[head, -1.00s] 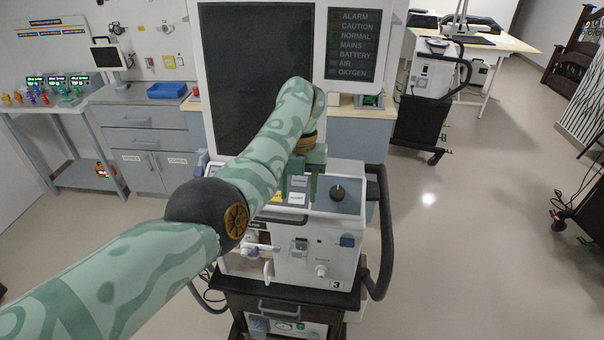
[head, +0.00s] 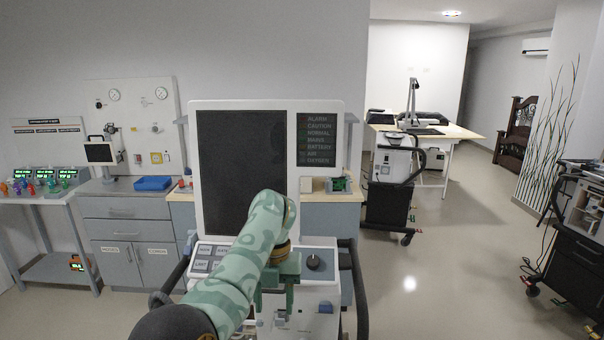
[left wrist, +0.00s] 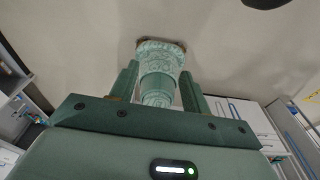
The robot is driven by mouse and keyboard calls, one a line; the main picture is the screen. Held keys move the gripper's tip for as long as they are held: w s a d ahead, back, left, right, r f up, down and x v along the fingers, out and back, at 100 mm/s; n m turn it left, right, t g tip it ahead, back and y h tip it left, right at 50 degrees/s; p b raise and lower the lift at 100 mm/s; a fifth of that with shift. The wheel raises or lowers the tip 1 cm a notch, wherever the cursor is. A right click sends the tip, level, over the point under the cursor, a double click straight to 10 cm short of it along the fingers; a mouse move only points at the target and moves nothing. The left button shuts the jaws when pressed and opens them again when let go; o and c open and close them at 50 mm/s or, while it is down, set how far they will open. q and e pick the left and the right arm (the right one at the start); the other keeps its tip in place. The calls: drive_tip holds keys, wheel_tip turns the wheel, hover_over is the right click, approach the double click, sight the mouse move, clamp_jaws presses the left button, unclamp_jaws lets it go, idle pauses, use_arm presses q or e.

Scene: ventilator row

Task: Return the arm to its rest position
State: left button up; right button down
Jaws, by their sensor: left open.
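My left arm (head: 235,275) comes up from the bottom of the head view, in front of the ventilator (head: 320,245). My left gripper (head: 274,302) points down before the ventilator's control panel, beside its dark knob (head: 313,262). In the left wrist view the two fingers of the left gripper (left wrist: 158,80) stand apart with nothing held between them. A green ornate part of my own body shows beyond them. The arm hides part of the panel and front. My right gripper is in neither view.
A large dark screen (head: 243,165) stands above the ventilator, with a status list (head: 318,140) at its right. A counter with a blue tray (head: 153,183) is behind left. A cart (head: 390,190) stands behind right, another unit (head: 570,260) at far right. Open floor (head: 450,270) lies between.

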use_arm(q)
drive_tip(key=a+f+m+t+y, duration=0.4)
drive_tip(key=a+f+y, duration=0.6)
drive_tip(key=a+f, duration=0.8)
drive_tip(key=s+a+f+m+t+y, duration=0.1)
drive_tip(key=s+a+f+m+t, duration=0.3)
drive_tip(key=a+f+m+t, duration=0.45)
drive_tip(key=s+d+f+m+g+h, duration=0.1)
drive_tip(key=s+d+f+m+h, duration=0.4)
drive_tip(key=s+f+m, duration=0.45)
drive_tip(key=s+d+f+m+h, duration=0.5)
drive_tip(key=s+f+m, duration=0.4)
drive_tip(key=s, duration=0.2)
drive_tip(key=s+a+f+m+g, duration=0.1)
drive_tip(key=s+f+m+g, duration=0.1)
drive_tip(key=s, duration=0.8)
drive_tip(key=s+a+f+m+g, duration=0.1)
drive_tip(key=s+f+m+g, duration=0.2)
drive_tip(key=s, duration=0.7)
drive_tip(key=s+a+f+m+g+h, duration=0.1)
drive_tip(key=s+f+m+g, duration=0.2)
drive_tip(key=s, duration=0.8)
drive_tip(key=shift+f+g+b, duration=0.35)
drive_tip(key=shift+g+b, duration=0.1)
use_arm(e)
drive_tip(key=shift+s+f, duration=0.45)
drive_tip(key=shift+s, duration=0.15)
